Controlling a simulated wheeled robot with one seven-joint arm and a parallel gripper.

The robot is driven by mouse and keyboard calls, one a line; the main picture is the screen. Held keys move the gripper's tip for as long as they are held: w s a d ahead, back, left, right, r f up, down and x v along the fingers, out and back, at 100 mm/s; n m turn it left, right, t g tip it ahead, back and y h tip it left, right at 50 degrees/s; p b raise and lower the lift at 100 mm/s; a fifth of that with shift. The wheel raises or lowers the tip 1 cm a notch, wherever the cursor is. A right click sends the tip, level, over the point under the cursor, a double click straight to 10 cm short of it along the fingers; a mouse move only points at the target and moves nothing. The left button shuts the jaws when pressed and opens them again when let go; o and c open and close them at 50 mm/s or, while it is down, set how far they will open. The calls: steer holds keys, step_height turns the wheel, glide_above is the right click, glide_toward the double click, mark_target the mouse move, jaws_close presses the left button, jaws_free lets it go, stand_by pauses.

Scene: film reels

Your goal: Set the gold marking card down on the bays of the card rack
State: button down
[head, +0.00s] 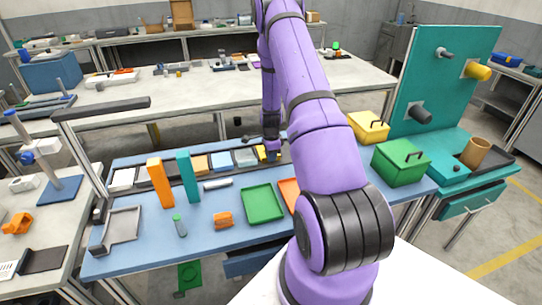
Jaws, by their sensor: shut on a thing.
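The card rack (176,172) is a dark strip along the back of the blue table. Its bays hold white, grey, orange, blue and pale cards. The gold marking card (262,153) shows as a small yellow patch at the rack's right end, just left of my gripper (270,152). My gripper points down there and is shut on the gold card. The fingertips are small and dark, and my arm hides part of this area. I cannot tell whether the card touches the rack.
An orange block (160,183) and a teal block (188,177) stand upright before the rack. A green tray (263,204) and an orange tray (287,190) lie in front. Yellow (368,127) and green (401,163) boxes stand right of my arm.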

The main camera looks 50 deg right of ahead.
steer(key=shift+f, duration=0.1)
steer(key=c, duration=1.2)
jaws_free()
steer(key=shift+o, duration=0.2)
step_height(320, 180, up, 12)
steer(key=r, duration=0.1)
steer(key=s+a+r+n+t, duration=0.1)
steer(key=s+a+r+n, duration=0.1)
steer(key=a+r+n, duration=0.7)
steer(key=s+a+r+n+t, duration=0.2)
steer(key=a+r+n, duration=0.1)
steer(key=a+r, duration=1.15)
steer(key=s+a+r+n, duration=0.3)
steer(key=s+a+n, duration=0.1)
steer(key=s, duration=0.3)
steer(key=s+a+r+n+t, duration=0.1)
steer(key=s+a+r+n, duration=0.2)
steer(key=s, duration=0.4)
steer(key=s+a+r+n+t, duration=0.1)
steer(key=s+a+r+n, duration=0.3)
steer(key=s, duration=0.3)
steer(key=shift+s+a+r+n, duration=0.35)
steer(key=shift+r+n, duration=0.2)
steer(key=shift+n, duration=0.15)
